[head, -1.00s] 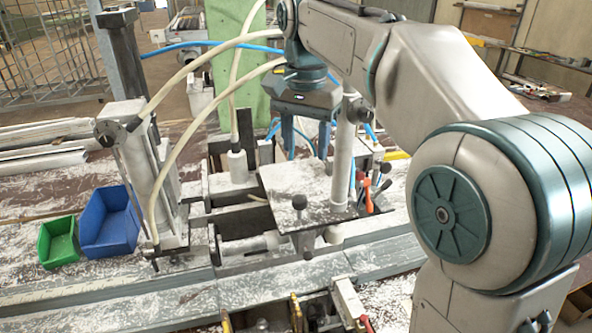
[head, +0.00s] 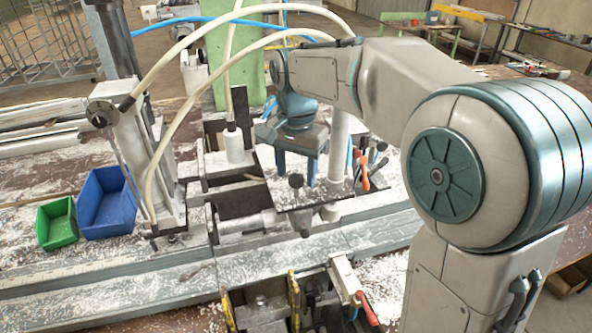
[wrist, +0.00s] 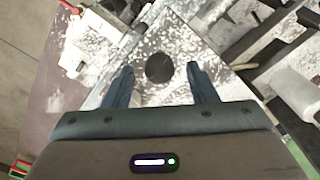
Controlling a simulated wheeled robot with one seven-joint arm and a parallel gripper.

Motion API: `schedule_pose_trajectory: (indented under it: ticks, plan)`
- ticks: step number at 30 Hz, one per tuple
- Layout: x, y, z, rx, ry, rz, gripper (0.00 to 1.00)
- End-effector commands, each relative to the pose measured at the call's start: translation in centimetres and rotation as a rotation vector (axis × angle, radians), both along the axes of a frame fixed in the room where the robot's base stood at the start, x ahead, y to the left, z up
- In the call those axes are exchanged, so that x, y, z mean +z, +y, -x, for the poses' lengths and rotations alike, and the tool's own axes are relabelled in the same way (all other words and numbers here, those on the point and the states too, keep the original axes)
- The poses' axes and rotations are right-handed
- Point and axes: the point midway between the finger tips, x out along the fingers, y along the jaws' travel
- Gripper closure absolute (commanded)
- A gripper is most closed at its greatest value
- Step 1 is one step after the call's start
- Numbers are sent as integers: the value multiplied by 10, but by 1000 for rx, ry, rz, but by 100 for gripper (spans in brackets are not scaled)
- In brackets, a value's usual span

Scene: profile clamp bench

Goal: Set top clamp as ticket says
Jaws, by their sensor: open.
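My gripper (head: 296,174) is open and empty, with its blue-grey fingers pointing down over a white-dusted plate (head: 318,194) on the clamp bench. A pale upright post (head: 338,135) rises just right of the gripper. I cannot tell which part is the top clamp, and I can make out no readable ticket.
A blue bin (head: 108,203) and a green bin (head: 57,222) stand at the left. A white cylinder (head: 234,145) with a pale hose stands left of my gripper. Red-handled levers (head: 364,172) are close on the right.

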Motion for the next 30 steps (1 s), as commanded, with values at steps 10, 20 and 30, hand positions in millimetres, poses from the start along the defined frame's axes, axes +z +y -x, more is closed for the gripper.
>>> schedule_pose_trajectory:
  ticks: [10, 20, 30]
  plan:
    - [-8, 0, 0, -1, 0, 0, 48]
    - [-8, -1, 0, -1, 0, 0, 100]
    - [-35, -1, 0, -2, 3, 1, 100]
